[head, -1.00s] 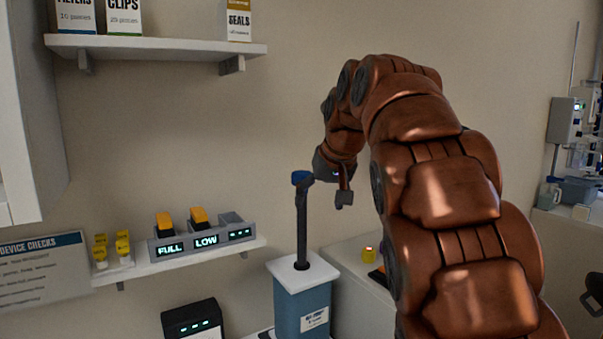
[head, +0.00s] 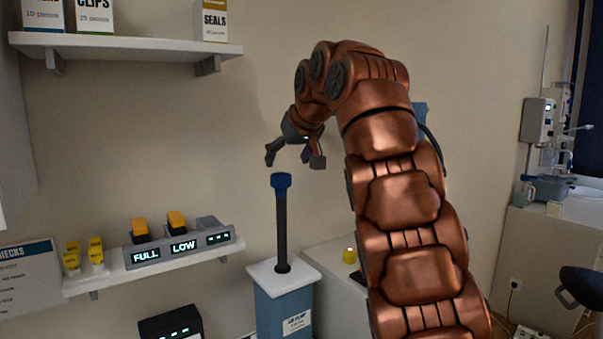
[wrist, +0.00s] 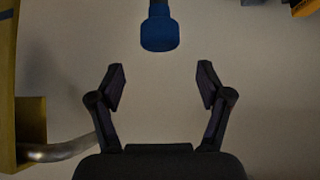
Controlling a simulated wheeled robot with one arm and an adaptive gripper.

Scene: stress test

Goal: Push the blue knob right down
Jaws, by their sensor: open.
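The blue knob (head: 281,181) tops a dark upright rod (head: 282,232) that rises from the white top (head: 262,275) of a blue box-shaped pump (head: 284,317). The rod stands far out of the box. My gripper (head: 295,163) is open and empty, a little above the knob and slightly right of it in the head view. In the wrist view the knob (wrist: 159,34) shows at the top centre, beyond the two spread fingertips (wrist: 161,85). The gripper does not appear to touch it.
A low shelf (head: 158,268) at left holds a FULL/LOW display unit (head: 180,250) and small yellow-capped items (head: 84,254). A higher shelf (head: 125,47) carries boxes. A grey cabinet (head: 338,262) with a small yellow item stands right of the pump. A dark display box (head: 171,324) is at lower left.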

